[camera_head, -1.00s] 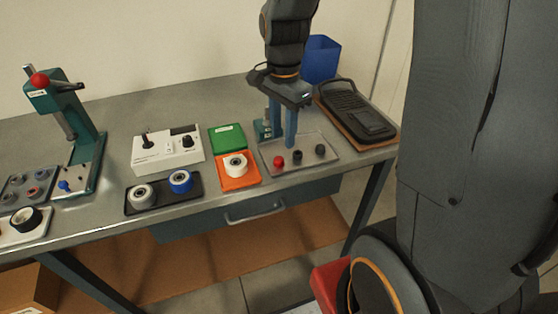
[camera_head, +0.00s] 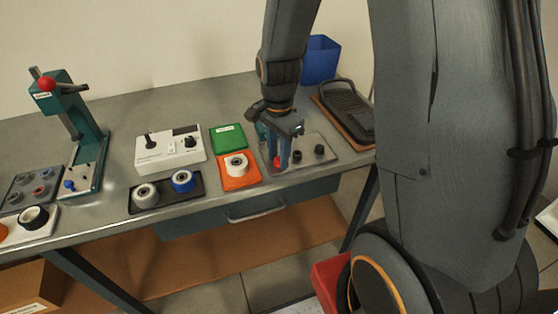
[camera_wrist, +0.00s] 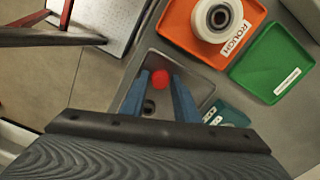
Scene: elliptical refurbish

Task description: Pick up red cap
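The red cap (camera_head: 277,161) stands in a shallow grey tray (camera_head: 327,164) near the right end of the bench. My gripper (camera_head: 283,164) points down over the tray, with its blue fingers around the cap and partly hiding it. In the wrist view, the red cap (camera_wrist: 160,80) shows between the two fingertips of my gripper (camera_wrist: 161,74), which are spread to either side of it. A thin gap seems to show at the sides; contact is not clear. Two dark caps (camera_head: 319,150) stand to the right in the same tray.
An orange tray (camera_head: 240,182) with a white wheel and a green tray (camera_head: 227,139) lie left of the grey tray. A white control box (camera_head: 170,149), a black tray with two wheels and a teal press (camera_head: 75,130) stand farther left. A blue bin (camera_head: 320,60) is behind.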

